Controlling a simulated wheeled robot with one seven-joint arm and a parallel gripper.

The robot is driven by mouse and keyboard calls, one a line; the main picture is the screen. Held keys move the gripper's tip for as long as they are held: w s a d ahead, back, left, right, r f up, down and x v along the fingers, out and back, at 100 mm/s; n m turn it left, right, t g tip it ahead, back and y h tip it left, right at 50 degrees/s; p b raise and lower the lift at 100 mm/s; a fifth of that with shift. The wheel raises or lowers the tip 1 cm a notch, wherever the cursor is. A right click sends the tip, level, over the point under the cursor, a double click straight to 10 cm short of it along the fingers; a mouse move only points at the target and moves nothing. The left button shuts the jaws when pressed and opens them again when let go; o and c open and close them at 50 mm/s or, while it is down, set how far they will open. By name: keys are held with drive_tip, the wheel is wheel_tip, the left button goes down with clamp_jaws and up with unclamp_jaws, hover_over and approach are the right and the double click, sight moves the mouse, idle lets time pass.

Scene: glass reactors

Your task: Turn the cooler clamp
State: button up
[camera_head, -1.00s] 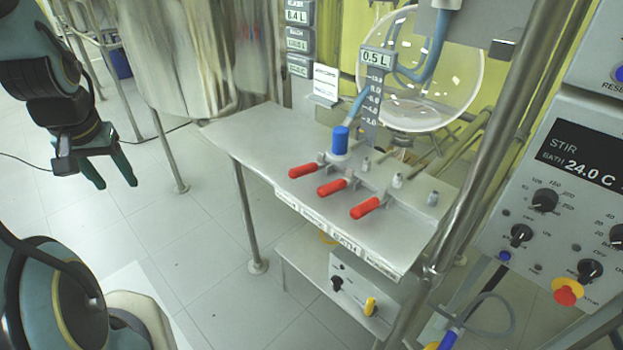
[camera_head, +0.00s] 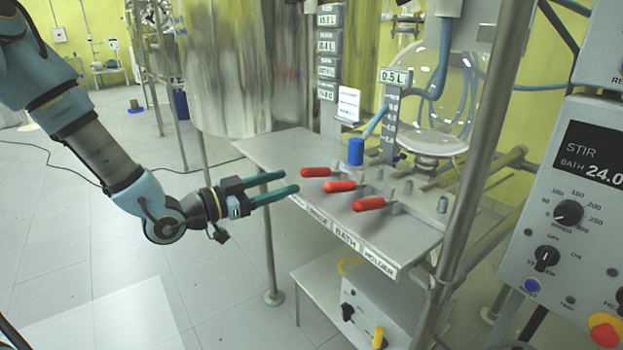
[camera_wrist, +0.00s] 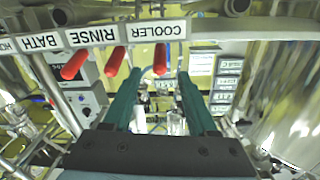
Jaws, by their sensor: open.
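Three red clamp handles stick out over the front of a steel shelf. The cooler clamp's red handle (camera_head: 315,172) is the leftmost in the head view. In the wrist view it (camera_wrist: 160,60) hangs by the upside-down COOLER label (camera_wrist: 154,31). My gripper (camera_head: 291,182) is open and empty, just left of that handle and pointing at it. In the wrist view the handle appears between the two green fingertips, apart from both. The rinse handle (camera_head: 340,186) and bath handle (camera_head: 369,204) are to its right.
The steel shelf (camera_head: 270,151) carries a blue cap (camera_head: 356,151) behind the handles. A metal post (camera_head: 490,150) and a control panel (camera_head: 570,200) stand on the right. A lower shelf holds a box with knobs (camera_head: 375,310). The floor to the left is open.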

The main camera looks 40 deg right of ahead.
sight(330, 169)
drive_tip(key=d, duration=0.6)
drive_tip(key=s+d, duration=0.1)
drive_tip(key=d, duration=0.2)
drive_tip(key=shift+d+p, duration=0.1)
drive_tip(key=shift+p, duration=0.3)
clamp_jaws()
idle(0.9)
